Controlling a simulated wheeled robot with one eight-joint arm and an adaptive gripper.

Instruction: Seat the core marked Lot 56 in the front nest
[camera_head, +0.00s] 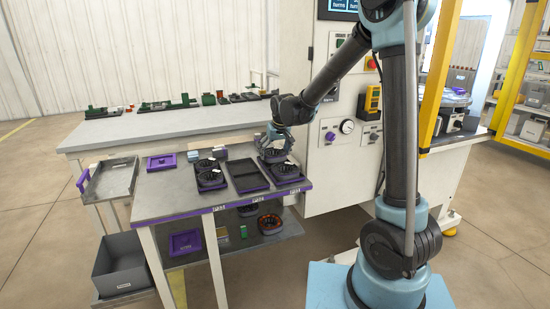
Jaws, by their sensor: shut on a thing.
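My gripper (278,142) is over the right-hand dark tray (297,181) on the near bench, fingers pointing down. It is shut on a dark ring-shaped core (272,156) at the back of that tray. I cannot tell whether this core touches the tray or is lifted slightly. Another dark core (287,170) sits at the front of the same tray. The left-hand tray (212,190) holds a back core (205,165) and a front core (210,178). Small white tags show on cores, but no lot number is readable. The middle tray (247,177) looks empty.
A purple block (161,162) lies at the bench's left. A metal tray (110,180) and grey bin (122,265) stand further left. The machine cabinet (335,170) stands close right of the bench.

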